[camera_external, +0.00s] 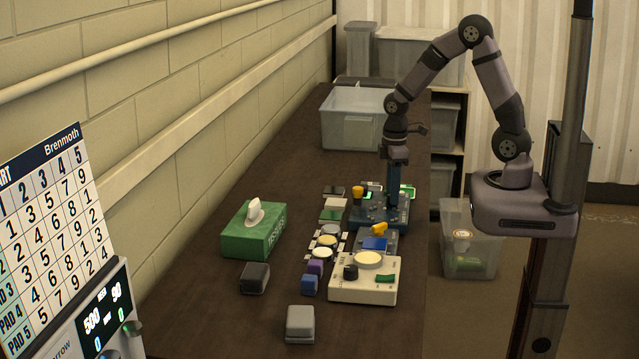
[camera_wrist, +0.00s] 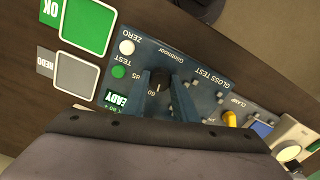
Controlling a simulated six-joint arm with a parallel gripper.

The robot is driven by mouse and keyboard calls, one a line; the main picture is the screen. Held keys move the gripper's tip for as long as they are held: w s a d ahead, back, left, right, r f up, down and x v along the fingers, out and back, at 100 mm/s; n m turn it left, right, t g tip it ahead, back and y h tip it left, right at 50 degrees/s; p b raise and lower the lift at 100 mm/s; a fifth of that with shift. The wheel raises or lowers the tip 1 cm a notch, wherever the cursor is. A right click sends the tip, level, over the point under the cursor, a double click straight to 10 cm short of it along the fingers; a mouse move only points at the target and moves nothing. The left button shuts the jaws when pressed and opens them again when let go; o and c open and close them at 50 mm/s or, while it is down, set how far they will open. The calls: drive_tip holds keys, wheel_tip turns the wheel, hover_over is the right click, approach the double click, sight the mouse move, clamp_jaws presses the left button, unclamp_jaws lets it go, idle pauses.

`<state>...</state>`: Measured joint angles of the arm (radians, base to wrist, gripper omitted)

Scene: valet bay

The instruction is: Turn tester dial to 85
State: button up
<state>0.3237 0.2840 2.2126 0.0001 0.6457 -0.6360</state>
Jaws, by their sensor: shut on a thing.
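The dark teal gloss tester (camera_external: 370,215) stands on the brown bench in the external view. In the wrist view its panel (camera_wrist: 203,70) shows a black dial (camera_wrist: 159,82), with small angle marks beside it; a 60 is readable. My gripper (camera_wrist: 160,90) points down over the tester, with a finger on each side of the dial, shut on it. In the external view my gripper (camera_external: 397,190) reaches down to the tester's top. The dial's exact pointer position is too small to tell. A green display (camera_wrist: 117,103) reads READY, near a green TEST button (camera_wrist: 119,72) and a white ZERO button (camera_wrist: 127,47).
Beside the tester lie a green OK pad (camera_wrist: 88,25) and a grey REDO pad (camera_wrist: 76,75). A cream device (camera_external: 346,291), a green tissue box (camera_external: 250,238) and several small blocks stand nearer the camera. A clear bin (camera_external: 350,130) stands behind. The bench's left side is mostly clear.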

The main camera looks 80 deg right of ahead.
drive_tip(key=m+p, duration=0.1)
drive_tip(key=m, duration=0.5)
drive_tip(key=shift+r+m, duration=0.15)
drive_tip(key=shift+m, duration=0.15)
drive_tip(key=m+p, duration=0.1)
drive_tip(key=m, duration=0.5)
drive_tip(key=shift+w, duration=0.1)
drive_tip(key=shift+m, duration=0.3)
drive_tip(key=o, duration=1)
drive_tip(key=shift+o, duration=0.2)
drive_tip(key=shift+r+b, duration=0.6)
drive_tip(key=shift+r, duration=3)
